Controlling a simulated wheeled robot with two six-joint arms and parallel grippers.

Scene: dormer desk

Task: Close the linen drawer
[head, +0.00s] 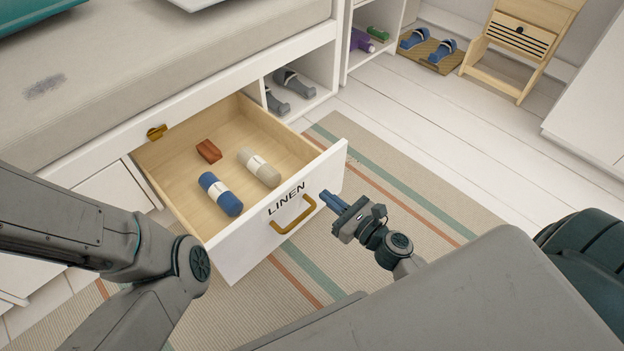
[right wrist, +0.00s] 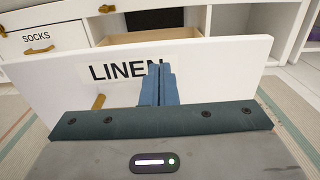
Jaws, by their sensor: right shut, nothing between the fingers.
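The linen drawer (head: 240,248) is pulled out from the white bench, its front labelled LINEN with a brass handle (head: 294,216). Inside lie a blue rolled item (head: 219,193), a cream rolled item (head: 258,166) and a small red-brown item (head: 208,151). My right gripper (head: 327,197) is shut and empty, just outside the drawer front, to the right of the handle. In the right wrist view its blue fingers (right wrist: 158,85) point at the drawer front (right wrist: 220,75) and overlap the label's end. I cannot tell whether they touch it. My left gripper is out of view; my left arm shows at left.
The bench has a grey cushion (head: 180,60) and an open cubby with grey shoes (head: 292,85). A SOCKS drawer (right wrist: 38,40) is beside it in the wrist view. A striped rug (head: 400,205) covers the floor. A wooden stand (head: 515,45) and slippers (head: 425,45) are at the back right.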

